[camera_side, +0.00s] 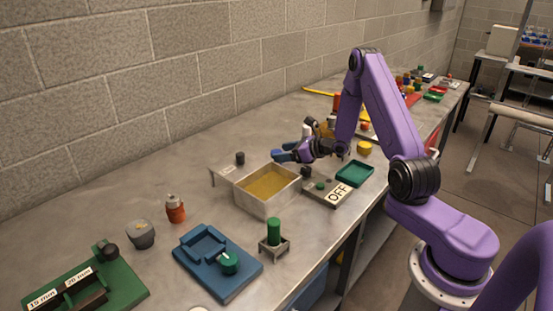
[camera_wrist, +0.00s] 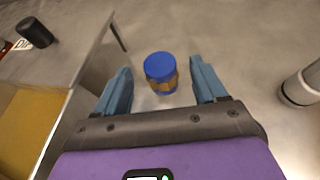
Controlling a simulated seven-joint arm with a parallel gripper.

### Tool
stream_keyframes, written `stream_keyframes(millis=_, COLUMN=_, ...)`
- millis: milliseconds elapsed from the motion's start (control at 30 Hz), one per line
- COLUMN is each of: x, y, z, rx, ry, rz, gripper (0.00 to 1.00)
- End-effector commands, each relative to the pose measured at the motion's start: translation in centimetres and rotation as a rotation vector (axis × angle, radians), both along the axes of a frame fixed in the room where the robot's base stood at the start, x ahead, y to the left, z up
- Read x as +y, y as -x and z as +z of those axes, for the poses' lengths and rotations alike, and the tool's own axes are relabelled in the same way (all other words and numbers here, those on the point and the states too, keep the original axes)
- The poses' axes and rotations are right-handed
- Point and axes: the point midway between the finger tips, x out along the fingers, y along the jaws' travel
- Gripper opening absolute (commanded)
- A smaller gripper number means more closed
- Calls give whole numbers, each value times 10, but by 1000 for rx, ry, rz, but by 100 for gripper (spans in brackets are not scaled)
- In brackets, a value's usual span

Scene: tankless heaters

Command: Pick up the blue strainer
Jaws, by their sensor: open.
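The blue strainer (camera_wrist: 160,66) shows in the wrist view as a short upright cylinder with a blue top and a yellow-brown side. It stands on the grey bench, and I cannot make it out in the side view. My gripper (camera_side: 278,153) is open above the bench, just behind the yellow-floored box. In the wrist view its two blue fingers (camera_wrist: 161,72) appear on either side of the strainer, with gaps on both sides. I cannot tell how far above it they are. Nothing is held.
A metal box with a yellow floor (camera_side: 292,195) stands close to my gripper; its wall is at left in the wrist view. A white cylinder (camera_wrist: 302,87) stands at right there. A grey OFF block (camera_side: 326,192) and green tray (camera_side: 355,174) lie nearby.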

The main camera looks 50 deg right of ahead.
Motion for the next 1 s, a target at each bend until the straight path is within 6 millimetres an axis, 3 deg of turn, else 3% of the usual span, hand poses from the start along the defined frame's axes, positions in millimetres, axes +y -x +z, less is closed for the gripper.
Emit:
stream_keyframes(millis=367, x=3, y=-10, z=-4, rx=1, ry=0, rz=0, gripper=71)
stream_keyframes(millis=500, x=3, y=-10, z=-4, rx=1, ry=0, rz=0, gripper=25)
stream_keyframes(millis=567, x=3, y=-10, z=-4, rx=1, ry=0, rz=0, gripper=9)
stream_keyframes(millis=1000, x=3, y=-10, z=1, rx=-1, ry=0, rz=0, gripper=8)
